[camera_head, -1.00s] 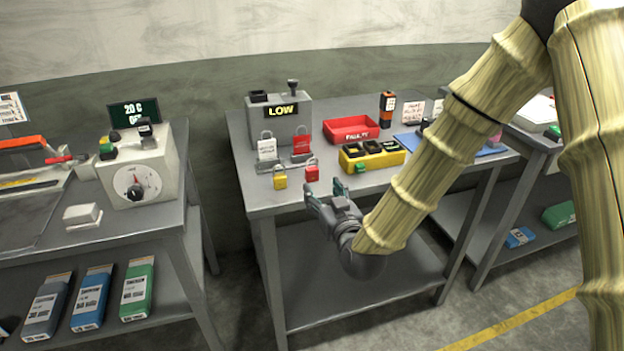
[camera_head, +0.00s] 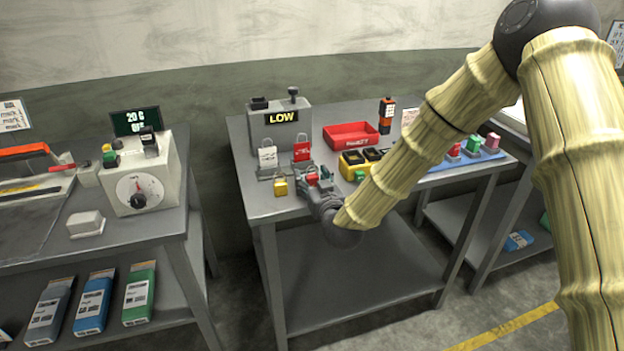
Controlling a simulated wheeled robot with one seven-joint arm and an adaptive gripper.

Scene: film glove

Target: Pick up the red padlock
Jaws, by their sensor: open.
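The red padlock (camera_head: 312,179) stands near the front of the middle table (camera_head: 262,204), just right of a yellow padlock (camera_head: 281,187). My gripper (camera_head: 313,180) is open at the table's front part, with its fingers around or right beside the red padlock. The fingers partly hide the padlock, so I cannot tell whether they touch it.
A red tray (camera_head: 350,134) and a yellow holder (camera_head: 352,165) are to the right. The table's front left is clear.

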